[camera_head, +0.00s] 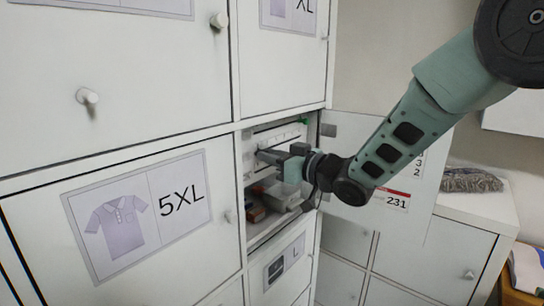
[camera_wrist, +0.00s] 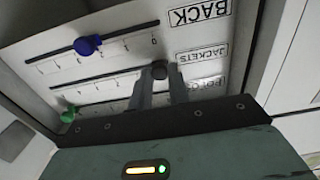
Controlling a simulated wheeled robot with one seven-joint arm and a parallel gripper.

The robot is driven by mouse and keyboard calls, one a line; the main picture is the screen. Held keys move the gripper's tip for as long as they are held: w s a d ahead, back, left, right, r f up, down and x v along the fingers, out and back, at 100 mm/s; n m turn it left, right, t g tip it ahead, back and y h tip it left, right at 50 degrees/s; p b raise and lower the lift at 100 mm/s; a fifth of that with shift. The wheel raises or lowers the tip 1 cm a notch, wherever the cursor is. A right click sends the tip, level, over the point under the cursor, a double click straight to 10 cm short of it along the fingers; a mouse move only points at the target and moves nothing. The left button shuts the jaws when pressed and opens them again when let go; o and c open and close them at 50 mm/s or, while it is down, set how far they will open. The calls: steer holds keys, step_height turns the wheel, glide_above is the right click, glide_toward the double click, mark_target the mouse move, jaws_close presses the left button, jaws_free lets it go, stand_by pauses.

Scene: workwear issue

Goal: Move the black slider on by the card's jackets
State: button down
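The black slider (camera_wrist: 159,70) sits near the 0 end of its slot, in the row labelled JACKETS (camera_wrist: 202,55), which reads upside down in the wrist view. My gripper (camera_wrist: 160,77) has its two fingers on either side of the black knob, with no clear gap between them and it. In the head view my gripper (camera_head: 283,160) reaches into the open locker at the slider panel (camera_head: 277,136).
A blue slider (camera_wrist: 88,45) is in the BACK row and a green slider (camera_wrist: 68,115) in the third row, whose label is partly hidden. Boxes (camera_head: 270,197) lie below the panel in the locker. The open door (camera_head: 350,128) stands close to my arm's right.

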glide_toward(284, 142)
steer(key=b+x, duration=0.1)
steer(key=x, duration=0.4)
steer(key=shift+w+a, duration=0.15)
steer(key=c, duration=1.3)
jaws_free()
steer(key=b+v, duration=0.6)
steer(key=v, duration=1.1)
steer(key=shift+s, duration=0.2)
